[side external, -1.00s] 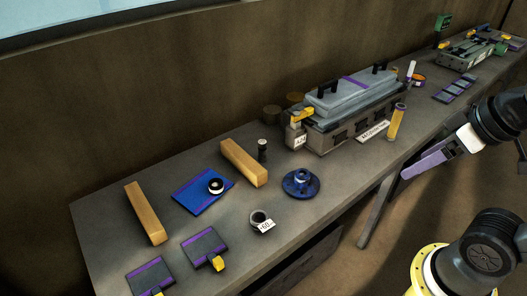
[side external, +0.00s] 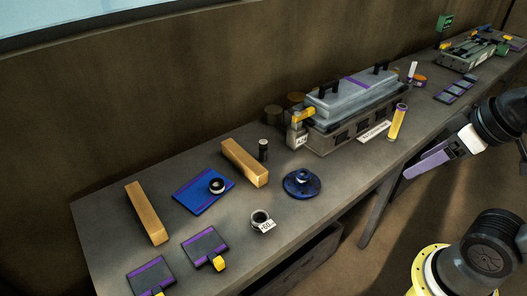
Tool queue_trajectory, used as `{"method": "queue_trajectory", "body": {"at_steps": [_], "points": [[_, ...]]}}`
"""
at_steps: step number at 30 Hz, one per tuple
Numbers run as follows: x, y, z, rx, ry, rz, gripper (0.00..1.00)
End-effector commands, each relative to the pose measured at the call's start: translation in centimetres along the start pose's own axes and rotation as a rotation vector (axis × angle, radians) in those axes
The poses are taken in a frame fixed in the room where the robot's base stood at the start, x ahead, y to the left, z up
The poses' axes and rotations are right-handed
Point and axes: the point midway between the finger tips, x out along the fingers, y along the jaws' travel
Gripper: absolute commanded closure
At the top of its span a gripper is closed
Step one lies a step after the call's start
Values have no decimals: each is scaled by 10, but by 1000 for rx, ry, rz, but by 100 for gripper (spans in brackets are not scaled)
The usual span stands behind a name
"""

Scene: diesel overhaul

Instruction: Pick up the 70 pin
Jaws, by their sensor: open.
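No part in the side external view carries a readable "70", so I cannot tell for sure which one is the 70 pin. A small dark upright cylinder (side external: 263,150) with a light top stands behind a wooden block. A grey ring-like part (side external: 260,217) with a white tag lies near the front edge; the tag is too small to read surely. A yellow cylinder with a purple top (side external: 398,122) stands by the engine block. My gripper (side external: 428,164) is at the right, empty, off the table's front edge and apart from all parts. Its purple finger shows; the jaws are open.
Two wooden blocks (side external: 146,212), a blue mat (side external: 203,189) with a round part, and a blue flanged part (side external: 302,183) stand on the table. The grey engine block (side external: 345,115) fills the middle back. Dark pads (side external: 204,247) lie at front left. Bare tabletop lies between them.

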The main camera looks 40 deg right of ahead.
Motion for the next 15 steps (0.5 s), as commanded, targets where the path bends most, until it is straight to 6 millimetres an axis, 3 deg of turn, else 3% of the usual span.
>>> {"method": "queue_trajectory", "body": {"at_steps": [4,7,11,15], "points": [[-1,0,4,-121,-19,-2,31],[-14,0,-8,-261,-1,0,31],[-36,1,-40,-461,20,5,31],[-54,1,-86,-684,14,4,31]]}}
